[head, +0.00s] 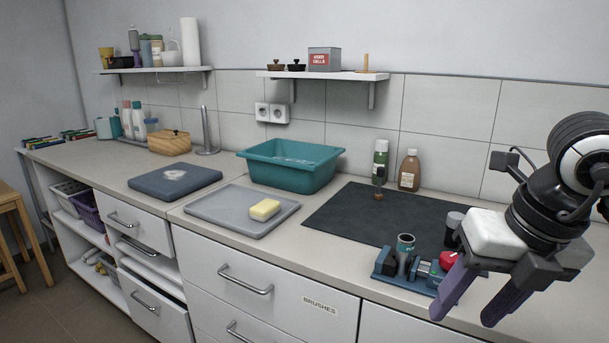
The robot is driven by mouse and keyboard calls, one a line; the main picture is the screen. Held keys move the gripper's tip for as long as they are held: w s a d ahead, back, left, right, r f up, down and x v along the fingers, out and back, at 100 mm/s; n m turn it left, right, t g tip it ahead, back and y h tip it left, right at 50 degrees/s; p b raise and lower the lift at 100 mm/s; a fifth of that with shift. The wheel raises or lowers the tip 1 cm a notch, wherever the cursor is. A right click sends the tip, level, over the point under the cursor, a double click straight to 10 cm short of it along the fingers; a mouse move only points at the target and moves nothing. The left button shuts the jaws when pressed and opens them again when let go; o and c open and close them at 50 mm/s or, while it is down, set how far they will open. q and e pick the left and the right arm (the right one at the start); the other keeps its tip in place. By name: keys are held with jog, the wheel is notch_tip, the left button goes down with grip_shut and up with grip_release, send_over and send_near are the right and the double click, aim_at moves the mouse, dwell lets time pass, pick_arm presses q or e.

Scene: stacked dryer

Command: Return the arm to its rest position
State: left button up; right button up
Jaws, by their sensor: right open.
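My right gripper (474,300) is at the lower right of the head view, above and in front of the counter's front edge. Its two purple fingers point down and are spread apart, with nothing visible between them. My right arm comes in from the right edge. The gripper partly covers a blue stand (408,284) with a small metal cup and a red knob on the counter. It appears apart from the stand, though the exact gap is hard to tell. My left gripper is not in view.
The counter holds a dark mat (350,215), a teal basin (291,168), a grey tray (228,213) with a yellow sponge (265,210), and a dark blue board (160,186). Bottles (409,171) stand by the wall. Drawers (258,281) lie below. Wall shelves (322,75) hang above.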

jog(key=s+a+f+n+g+y, duration=0.2)
jog(key=s+a+g+y, duration=0.15)
jog(key=a, duration=0.55)
jog(key=s+a+f+n+g+y, duration=0.15)
jog(key=s+a+y, duration=0.3)
jog(key=a, duration=0.45)
jog(key=a+r+m+y, duration=0.4)
jog(key=a+r+y, duration=0.25)
jog(key=y, duration=0.35)
jog(key=w+d+f+m+t+h, duration=0.1)
jog(key=w+d+f+m+t, duration=0.2)
jog(key=w+m+t, duration=0.35)
jog(key=w+d+f+m+t, duration=0.3)
jog(key=m+t, duration=0.7)
jog(key=w+d+f+m+t+h, duration=0.1)
jog(key=d+f+m+h, duration=0.4)
jog(key=f, duration=0.4)
jog(key=d+f+m+t+h, duration=0.1)
jog(key=d+f+m+h, duration=0.1)
jog(key=f+m+h, duration=0.5)
jog(key=s+d+f+m+g+h, duration=0.1)
jog(key=s+f+g, duration=0.3)
jog(key=s+f, duration=0.4)
jog(key=s+d+f+m+g+h, duration=0.2)
jog(key=s+f, duration=0.7)
jog(key=f, duration=0.6)
jog(key=shift+s+d+f+m+g+h, duration=0.25)
jog(key=shift+d+g+h, duration=0.25)
jog(key=shift+d+g, duration=0.55)
